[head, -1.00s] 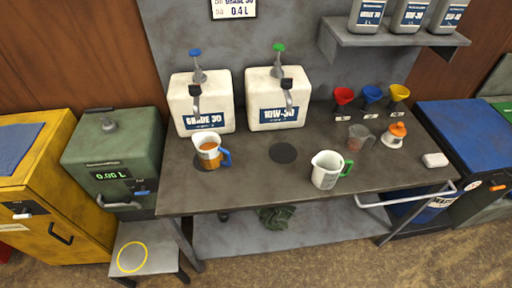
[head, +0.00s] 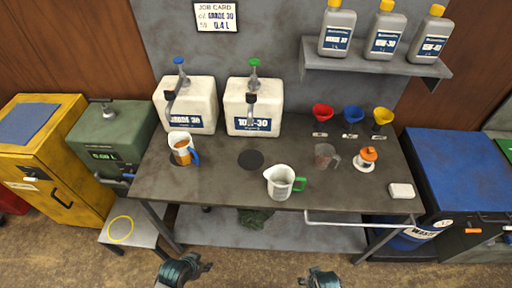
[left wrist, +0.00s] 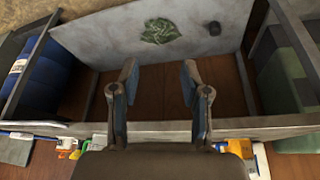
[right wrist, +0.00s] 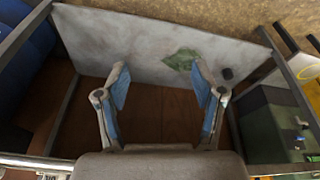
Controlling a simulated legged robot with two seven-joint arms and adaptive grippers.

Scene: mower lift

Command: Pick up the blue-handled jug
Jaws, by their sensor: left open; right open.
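The blue-handled jug (head: 181,148) is a white, clear-sided jug holding amber liquid. It stands upright on the bench in front of the left white container, its blue handle on its right side. My left gripper (head: 182,270) is low in front of the bench, well apart from the jug. It is open and empty in the left wrist view (left wrist: 158,78). My right gripper (head: 322,278) is at the bottom edge of the head view. It is open and empty in the right wrist view (right wrist: 160,80). The jug cannot be made out clearly in the wrist views.
A green-handled jug (head: 278,184) stands to the right on the bench (head: 215,190). White containers with pumps, Grade 30 (head: 190,108) and 10W-30 (head: 252,108), stand behind. A small clear cup (head: 324,155) and coloured funnels are farther right. A metal rail (head: 350,219) runs along the bench's front right.

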